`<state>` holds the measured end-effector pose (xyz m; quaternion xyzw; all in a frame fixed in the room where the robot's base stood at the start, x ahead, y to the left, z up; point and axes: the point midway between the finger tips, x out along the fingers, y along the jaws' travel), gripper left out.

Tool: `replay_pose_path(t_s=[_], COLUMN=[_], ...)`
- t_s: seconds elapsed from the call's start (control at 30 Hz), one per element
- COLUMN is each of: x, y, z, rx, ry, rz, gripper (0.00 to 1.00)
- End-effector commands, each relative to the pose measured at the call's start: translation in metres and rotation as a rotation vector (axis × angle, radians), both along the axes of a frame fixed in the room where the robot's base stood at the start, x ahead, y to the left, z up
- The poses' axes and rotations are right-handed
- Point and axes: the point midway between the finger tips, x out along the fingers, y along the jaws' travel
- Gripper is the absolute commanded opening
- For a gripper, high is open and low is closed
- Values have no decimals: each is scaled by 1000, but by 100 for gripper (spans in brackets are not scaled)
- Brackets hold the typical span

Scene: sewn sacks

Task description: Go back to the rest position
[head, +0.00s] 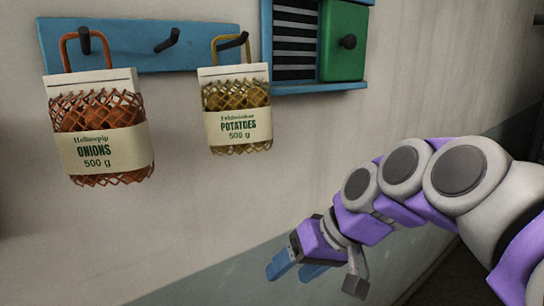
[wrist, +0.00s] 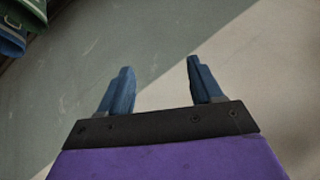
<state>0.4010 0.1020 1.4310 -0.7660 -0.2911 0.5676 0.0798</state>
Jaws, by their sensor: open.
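My gripper (head: 296,270) is at the lower middle of the head view, below and to the right of the hanging sacks. In the wrist view my gripper (wrist: 161,88) has its two blue fingers spread apart with nothing between them. The onions sack (head: 103,148) hangs by an orange handle from a hook at the left. The potatoes sack (head: 238,124) hangs by a yellow handle from a hook further right. Both sacks are apart from my gripper.
A blue hook rail (head: 130,58) is on the wall, with a bare middle hook (head: 167,40) between the sacks. A blue box with a green door (head: 343,42) is at the upper right. Part of a green and blue item (wrist: 20,25) shows in the wrist view's corner.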

Motion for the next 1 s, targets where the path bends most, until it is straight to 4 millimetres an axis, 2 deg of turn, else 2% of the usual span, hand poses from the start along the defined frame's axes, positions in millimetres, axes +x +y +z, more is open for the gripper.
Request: replay_pose_path(t_s=[0.03,0.17,0.3,0.4,0.5,0.6,0.7,1.0], x=[-21,-70,-126,-164,-195,-216,-228,-231], y=[-2,-16,-41,-62,-80,-93,-100,-101], z=[-29,-91,-153,-191,-219,-236,-244,-246], rx=[-51,-180,-321,-413,-483,-531,-556,-561], ry=[44,150,261,331,381,417,436,440], rz=[-11,-59,-123,-171,-213,-244,-259,-264], gripper=[65,65,65,65,65,65,65,65])
